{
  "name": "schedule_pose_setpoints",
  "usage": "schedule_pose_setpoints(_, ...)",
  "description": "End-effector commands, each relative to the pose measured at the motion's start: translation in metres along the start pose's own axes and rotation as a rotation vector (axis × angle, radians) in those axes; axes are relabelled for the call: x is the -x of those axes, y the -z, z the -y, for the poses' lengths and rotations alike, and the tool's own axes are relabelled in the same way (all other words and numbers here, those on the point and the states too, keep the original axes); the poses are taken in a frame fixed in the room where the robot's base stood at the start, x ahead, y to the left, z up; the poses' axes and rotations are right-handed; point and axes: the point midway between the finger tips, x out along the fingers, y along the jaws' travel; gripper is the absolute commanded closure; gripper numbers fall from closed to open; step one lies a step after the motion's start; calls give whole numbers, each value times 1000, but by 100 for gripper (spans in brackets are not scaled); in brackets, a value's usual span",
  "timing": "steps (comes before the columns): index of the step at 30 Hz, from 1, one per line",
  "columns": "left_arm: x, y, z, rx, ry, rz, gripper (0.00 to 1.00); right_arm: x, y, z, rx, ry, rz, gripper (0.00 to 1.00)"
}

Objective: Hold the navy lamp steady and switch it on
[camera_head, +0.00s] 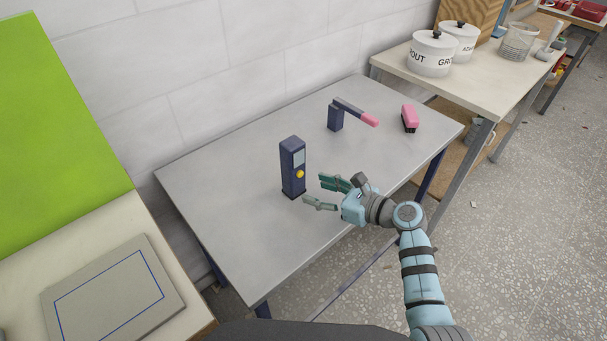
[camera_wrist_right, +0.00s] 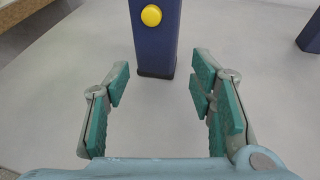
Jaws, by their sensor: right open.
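The navy lamp (camera_head: 292,170) stands upright on the grey table. It has a pale panel near its top and a yellow button (camera_head: 299,174) on the side facing my right gripper. My right gripper (camera_head: 328,192) is open and empty, just to the right of the lamp, with its fingers pointing at it. In the right wrist view, the lamp (camera_wrist_right: 155,45) stands ahead of and between the open fingers, apart from them, with the yellow button (camera_wrist_right: 151,16) near the top edge. Whether the lamp is lit cannot be told. My left gripper is not in view.
On the grey table (camera_head: 235,200), a navy stand with a pink-tipped arm (camera_head: 337,118) and a pink brush (camera_head: 409,117) sit farther back. A second table with white canisters (camera_head: 432,54) is at the upper right. The table's front left is clear.

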Motion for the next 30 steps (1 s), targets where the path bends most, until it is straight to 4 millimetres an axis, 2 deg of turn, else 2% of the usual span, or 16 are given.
schedule_pose_setpoints(1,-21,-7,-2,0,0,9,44,-13,10,0,-1,-2,4,50)
schedule_pose_setpoints(6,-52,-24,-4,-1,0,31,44,-46,11,2,-3,-2,-1,50)
schedule_pose_setpoints(10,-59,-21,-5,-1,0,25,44,-65,7,3,-4,-1,-2,50)
schedule_pose_setpoints(13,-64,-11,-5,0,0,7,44,-74,6,4,-3,1,-3,50)
schedule_pose_setpoints(16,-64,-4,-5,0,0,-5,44,-77,5,3,-3,1,-3,50)
schedule_pose_setpoints(22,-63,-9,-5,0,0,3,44,-77,3,3,-3,1,-3,50)
schedule_pose_setpoints(23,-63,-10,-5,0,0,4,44,-77,3,4,-3,1,-3,53)
schedule_pose_setpoints(27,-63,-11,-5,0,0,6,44,-77,4,4,-3,1,-3,75)
schedule_pose_setpoints(28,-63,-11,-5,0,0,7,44,-77,4,4,-3,1,-3,79)
schedule_pose_setpoints(30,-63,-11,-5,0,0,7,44,-77,4,4,-3,2,-4,79)
